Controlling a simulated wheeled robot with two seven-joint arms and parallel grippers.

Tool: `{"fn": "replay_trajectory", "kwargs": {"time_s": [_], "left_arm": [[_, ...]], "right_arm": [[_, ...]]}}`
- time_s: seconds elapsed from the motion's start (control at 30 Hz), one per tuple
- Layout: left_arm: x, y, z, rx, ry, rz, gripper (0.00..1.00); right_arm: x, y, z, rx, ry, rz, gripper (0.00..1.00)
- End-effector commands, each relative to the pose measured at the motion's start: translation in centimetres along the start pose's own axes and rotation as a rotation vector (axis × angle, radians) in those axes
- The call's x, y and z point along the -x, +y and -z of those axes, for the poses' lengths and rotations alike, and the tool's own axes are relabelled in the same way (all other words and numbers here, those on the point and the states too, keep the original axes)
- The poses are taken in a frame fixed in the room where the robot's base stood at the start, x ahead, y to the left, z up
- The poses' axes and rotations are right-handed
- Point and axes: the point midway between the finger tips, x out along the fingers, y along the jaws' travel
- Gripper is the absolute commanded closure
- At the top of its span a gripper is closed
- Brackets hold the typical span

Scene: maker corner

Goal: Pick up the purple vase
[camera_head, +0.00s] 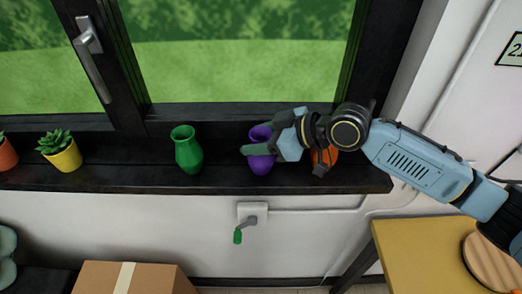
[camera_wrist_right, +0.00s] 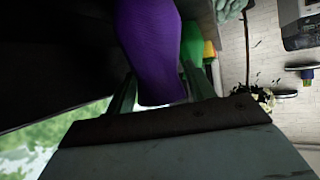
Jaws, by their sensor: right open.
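The purple vase (camera_head: 262,164) stands upright on the dark window sill, partly covered by my right gripper. My right gripper (camera_head: 264,138) comes in from the right and is open, with its fingers at the vase's upper part. In the right wrist view the purple vase (camera_wrist_right: 150,45) is between the two fingers of the right gripper (camera_wrist_right: 160,92). I cannot tell whether either finger touches it. My left gripper is not in view.
A green vase (camera_head: 187,150) stands left of the purple one on the sill (camera_head: 115,178). An orange object (camera_head: 325,157) is partly hidden behind my right arm. A succulent in a yellow pot (camera_head: 66,158) stands farther left. The window frame (camera_head: 190,110) rises behind.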

Motion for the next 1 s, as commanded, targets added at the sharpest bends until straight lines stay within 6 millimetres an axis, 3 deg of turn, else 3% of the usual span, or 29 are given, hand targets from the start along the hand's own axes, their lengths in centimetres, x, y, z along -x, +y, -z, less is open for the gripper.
{"fn": "replay_trajectory", "kwargs": {"time_s": [0.13,0.37,0.63,0.87,1.0], "left_arm": [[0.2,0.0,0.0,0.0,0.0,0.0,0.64],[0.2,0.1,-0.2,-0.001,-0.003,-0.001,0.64],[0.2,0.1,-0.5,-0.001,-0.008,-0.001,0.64],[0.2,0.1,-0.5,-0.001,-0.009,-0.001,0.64],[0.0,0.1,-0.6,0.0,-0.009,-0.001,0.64]], "right_arm": [[-1.3,0.0,0.0,-0.001,0.0,0.0,0.46],[-1.4,0.0,-0.1,0.0,0.0,-0.001,0.46],[-1.4,0.0,0.0,0.0,0.001,-0.001,0.8],[-1.3,0.0,0.1,0.0,0.001,-0.001,0.8],[-0.6,0.1,1.6,0.003,0.004,-0.002,0.8]]}}
